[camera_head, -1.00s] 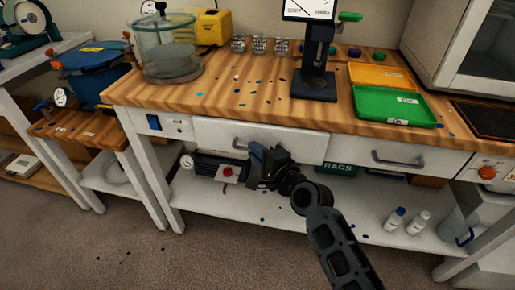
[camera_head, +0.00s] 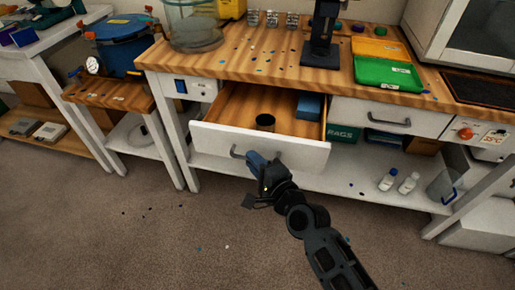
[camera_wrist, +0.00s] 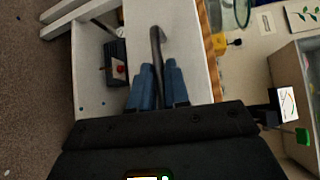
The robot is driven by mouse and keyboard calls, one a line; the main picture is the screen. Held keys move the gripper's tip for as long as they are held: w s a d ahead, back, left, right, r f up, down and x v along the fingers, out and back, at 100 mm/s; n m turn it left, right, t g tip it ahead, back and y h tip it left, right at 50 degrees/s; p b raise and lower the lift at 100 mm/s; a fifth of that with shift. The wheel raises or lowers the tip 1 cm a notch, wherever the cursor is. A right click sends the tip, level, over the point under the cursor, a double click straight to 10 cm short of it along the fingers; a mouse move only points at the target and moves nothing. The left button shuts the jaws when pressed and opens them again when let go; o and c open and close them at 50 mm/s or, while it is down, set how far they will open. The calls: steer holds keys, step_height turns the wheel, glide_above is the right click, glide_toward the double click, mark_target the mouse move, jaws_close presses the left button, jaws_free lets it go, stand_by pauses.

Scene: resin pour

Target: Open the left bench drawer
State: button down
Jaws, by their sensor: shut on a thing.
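The left bench drawer (camera_head: 260,149) is pulled well out from under the wooden bench top in the head view. Its white front also shows in the wrist view (camera_wrist: 186,50). Inside the drawer are a dark round cup-like thing (camera_head: 265,122) and a blue box (camera_head: 309,106) at the right. My gripper (camera_head: 262,164) is at the drawer front. In the wrist view its blue fingers (camera_wrist: 158,88) are shut on the dark bar handle (camera_wrist: 156,45). The fingers hide part of the handle.
The right drawer (camera_head: 388,117) is shut. Bottles (camera_head: 388,180) and a clear jug (camera_head: 444,187) stand on the lower shelf. A blue drum (camera_head: 120,42) stands on a side stand at left. The floor (camera_head: 150,245) before the bench is mostly clear.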

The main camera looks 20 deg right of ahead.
steer(key=shift+s+a, duration=0.25)
steer(key=shift+s, duration=0.1)
steer(key=c, duration=1.2)
jaws_free()
steer(key=shift+o, duration=0.2)
steer(key=v, duration=0.7)
steer(key=shift+s+b, duration=0.4)
